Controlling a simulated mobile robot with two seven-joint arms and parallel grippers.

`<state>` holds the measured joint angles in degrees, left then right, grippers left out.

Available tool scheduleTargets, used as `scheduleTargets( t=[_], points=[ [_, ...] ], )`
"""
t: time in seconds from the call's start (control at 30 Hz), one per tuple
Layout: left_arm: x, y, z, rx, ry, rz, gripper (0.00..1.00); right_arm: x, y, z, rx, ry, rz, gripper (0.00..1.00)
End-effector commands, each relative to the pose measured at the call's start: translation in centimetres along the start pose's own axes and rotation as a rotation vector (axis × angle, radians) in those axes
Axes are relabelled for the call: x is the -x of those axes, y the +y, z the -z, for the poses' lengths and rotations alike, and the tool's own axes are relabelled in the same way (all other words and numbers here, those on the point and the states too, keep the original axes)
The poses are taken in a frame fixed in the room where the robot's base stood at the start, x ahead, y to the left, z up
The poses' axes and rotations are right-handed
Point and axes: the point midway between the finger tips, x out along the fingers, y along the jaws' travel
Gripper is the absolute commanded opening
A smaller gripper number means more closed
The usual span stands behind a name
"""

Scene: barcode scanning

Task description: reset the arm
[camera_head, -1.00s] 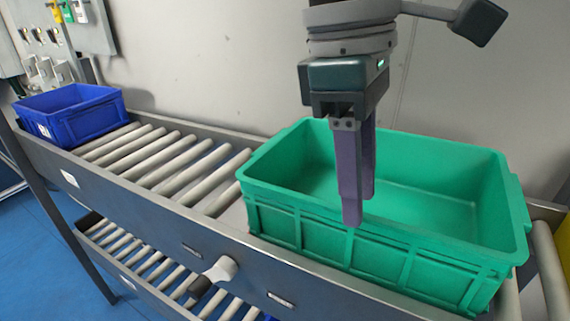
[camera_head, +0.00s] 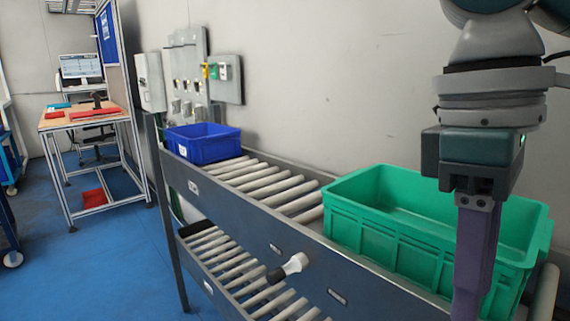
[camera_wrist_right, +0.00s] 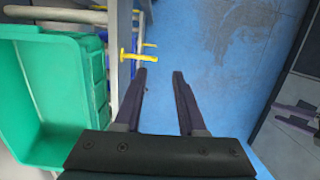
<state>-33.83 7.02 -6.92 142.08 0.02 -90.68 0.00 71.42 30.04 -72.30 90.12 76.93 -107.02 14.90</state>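My right gripper (camera_head: 472,290) hangs pointing down in front of the green bin (camera_head: 372,240) in the head view. In the right wrist view its two purple fingers (camera_wrist_right: 160,75) stand apart with nothing between them, so it is open and empty. The green bin (camera_wrist_right: 22,95) lies to the left of the fingers there. Dark parts with purple, finger-like pieces (camera_wrist_right: 297,115) show at the right edge of the wrist view. They may be my left gripper, but its opening is unclear. No left arm shows in the head view.
The green bin and a blue bin (camera_head: 205,145) stand on a roller rack (camera_head: 235,210). A black-and-white handheld device (camera_head: 289,267) is at its front rail. A desk (camera_head: 85,118) with a monitor (camera_head: 82,68) stands far left. Blue floor (camera_head: 110,260) is open between them.

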Motion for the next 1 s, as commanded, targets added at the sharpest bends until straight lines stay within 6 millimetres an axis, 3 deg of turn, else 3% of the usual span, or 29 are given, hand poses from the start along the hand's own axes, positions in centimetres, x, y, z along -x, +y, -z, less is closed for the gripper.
scheduleTargets(
  t=[0.47, 0.7, 0.87, 1.0],
  points=[
    [0.1, 0.1, 0.6, 0.008, 0.017, -0.003, 0.50, -6.0, -8.5, 3.0, 0.160, 0.218, 0.104, 0.40],
    [0.1, 0.0, 0.6, 0.005, 0.015, -0.001, 0.50, -8.3, -13.4, 3.4, 0.063, 0.460, 0.193, 0.40],
    [0.1, -0.1, 0.5, 0.001, 0.014, 0.002, 0.50, -9.9, -13.0, 1.3, -0.139, 0.560, 0.177, 0.40],
    [0.1, -0.2, 0.5, -0.002, 0.013, 0.004, 0.50, -11.5, -11.3, -2.0, -0.305, 0.569, 0.115, 0.40]
  ],
)
